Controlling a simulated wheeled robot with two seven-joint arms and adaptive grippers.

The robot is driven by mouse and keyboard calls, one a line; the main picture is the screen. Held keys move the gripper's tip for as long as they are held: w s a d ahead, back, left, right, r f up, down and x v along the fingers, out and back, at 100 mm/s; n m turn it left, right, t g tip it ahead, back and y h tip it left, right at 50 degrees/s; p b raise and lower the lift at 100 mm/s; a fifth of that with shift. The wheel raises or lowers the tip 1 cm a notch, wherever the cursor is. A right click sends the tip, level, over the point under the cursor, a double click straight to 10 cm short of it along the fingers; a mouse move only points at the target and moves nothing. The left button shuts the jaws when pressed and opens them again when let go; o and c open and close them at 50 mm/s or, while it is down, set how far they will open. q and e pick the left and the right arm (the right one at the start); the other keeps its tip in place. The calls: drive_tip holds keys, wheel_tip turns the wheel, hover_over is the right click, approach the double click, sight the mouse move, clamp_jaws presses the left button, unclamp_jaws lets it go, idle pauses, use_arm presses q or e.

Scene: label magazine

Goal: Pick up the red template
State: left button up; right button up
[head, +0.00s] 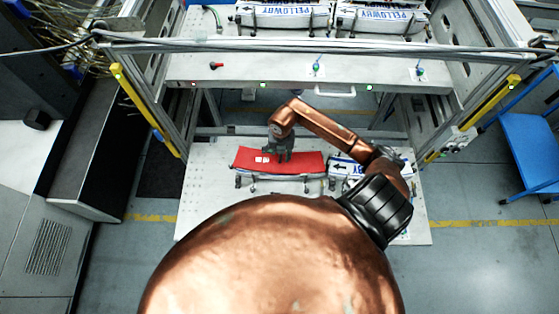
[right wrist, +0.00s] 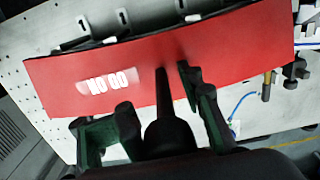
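The red template (head: 300,163) is a long, slightly curved red sheet with white lettering. It lies on a dark-framed holder on the lower white shelf. My right gripper (head: 280,153) is over the template's middle, just right of the lettering. The red template (right wrist: 235,45) fills much of the right wrist view, its lettering reading "NO GO". My left gripper is not in view.
A white label magazine (head: 345,170) sits right of the template, partly behind my right arm. The upper shelf (head: 215,70) holds more label magazines (head: 285,16). Yellow-marked posts (head: 140,105) flank the frame. A blue chair (head: 530,145) stands at the right.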

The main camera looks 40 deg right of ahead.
clamp_jaws()
idle(0.4)
drive_tip(key=shift+w+r, duration=0.1)
